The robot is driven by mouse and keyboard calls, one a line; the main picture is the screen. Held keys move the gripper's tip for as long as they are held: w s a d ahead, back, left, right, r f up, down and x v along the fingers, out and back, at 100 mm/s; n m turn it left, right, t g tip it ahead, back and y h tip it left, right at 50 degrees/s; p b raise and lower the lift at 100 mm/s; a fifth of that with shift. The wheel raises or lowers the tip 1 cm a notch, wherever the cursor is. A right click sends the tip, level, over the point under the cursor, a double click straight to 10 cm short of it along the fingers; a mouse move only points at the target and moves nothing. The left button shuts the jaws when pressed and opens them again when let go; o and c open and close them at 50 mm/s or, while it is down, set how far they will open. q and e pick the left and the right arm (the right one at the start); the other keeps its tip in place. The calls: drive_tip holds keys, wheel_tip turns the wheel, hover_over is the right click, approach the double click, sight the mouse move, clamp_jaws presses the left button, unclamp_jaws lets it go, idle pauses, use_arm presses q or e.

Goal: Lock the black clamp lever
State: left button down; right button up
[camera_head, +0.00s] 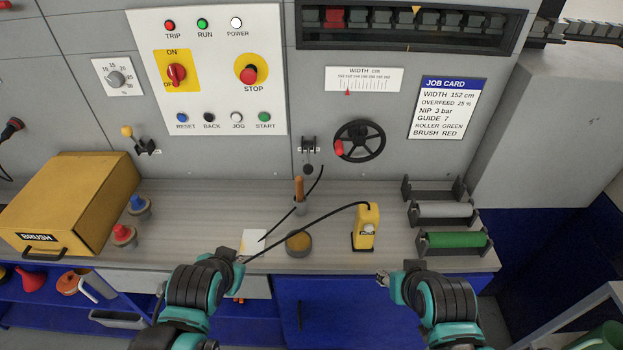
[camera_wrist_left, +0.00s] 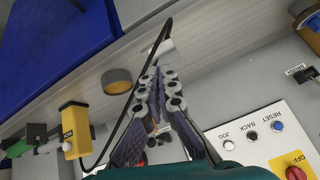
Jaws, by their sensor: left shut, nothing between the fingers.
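The black clamp lever (camera_head: 308,157) is on the grey machine front, left of the black handwheel (camera_head: 360,141). It hangs down from a small bracket and ends in a dark round knob. My left gripper (camera_head: 238,257) is low over the front edge of the worktop, well below and left of the lever, and not touching it. In the left wrist view its fingers (camera_wrist_left: 160,82) are together with nothing between them. Dark parts show behind the fingers there, but I cannot tell if they are the lever. My right gripper (camera_head: 382,278) is in front of the worktop edge; its fingers are too small to read.
On the worktop stand a yellow pendant (camera_head: 366,228) with a black cable, a round tan-topped pot (camera_head: 299,243), a wooden-handled tool (camera_head: 299,189), and a rack with a green roller (camera_head: 455,240). A yellow brush box (camera_head: 75,195) is at left.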

sight(308, 161)
use_arm(q)
drive_tip(key=w+d+r+m+t+p, duration=0.25)
drive_tip(key=w+d+m, duration=0.55)
drive_tip(key=w+m, duration=0.6)
drive_tip(key=d+m+t+h+p, duration=0.2)
drive_tip(key=d+m, duration=0.7)
drive_tip(key=m, duration=0.5)
drive_tip(key=shift+w+f+m+t+h, duration=0.3)
drive_tip(key=shift+w+f+m+t, duration=0.1)
drive_tip(key=shift+t, duration=0.35)
drive_tip(key=b+x, duration=0.2)
drive_tip(key=x, duration=0.8)
drive_tip(key=r, duration=0.1)
drive_tip(key=a+r, duration=0.1)
drive_tip(key=r, duration=0.1)
drive_tip(key=shift+w+a+r, duration=0.1)
drive_tip(key=shift+a+r, duration=0.15)
drive_tip(key=shift+a, duration=0.1)
drive_tip(key=shift+r, duration=0.1)
